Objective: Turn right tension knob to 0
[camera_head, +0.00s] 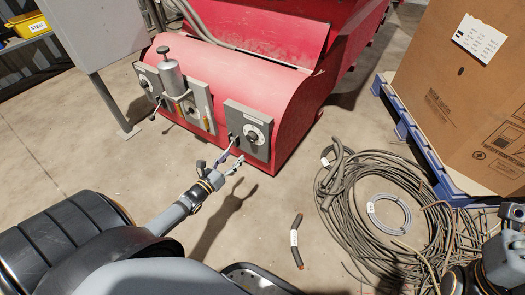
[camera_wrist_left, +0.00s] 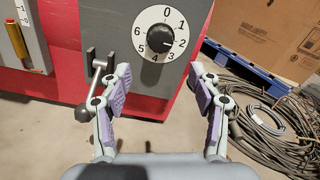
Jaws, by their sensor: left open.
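The right tension knob (camera_wrist_left: 160,38) is a black knob on a round white dial numbered 0 to 6, on a grey panel (camera_wrist_left: 125,20). Its mark seems to point near 2, with 0 at the top. The knob also shows in the head view (camera_head: 253,134). My left gripper (camera_head: 235,158) is open and empty in front of this panel. In the wrist view its two fingers (camera_wrist_left: 160,78) are spread wide below the dial, apart from the knob. My right gripper does not show; only part of my right arm is at the bottom right of the head view.
A lever with a dark ball end (camera_wrist_left: 84,112) stands left of the dial, close to my left finger. The red machine (camera_head: 285,95) carries another grey panel with a dial (camera_head: 145,82). Coiled cables (camera_head: 345,200) and a cardboard box on a blue pallet (camera_head: 440,165) are at the right.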

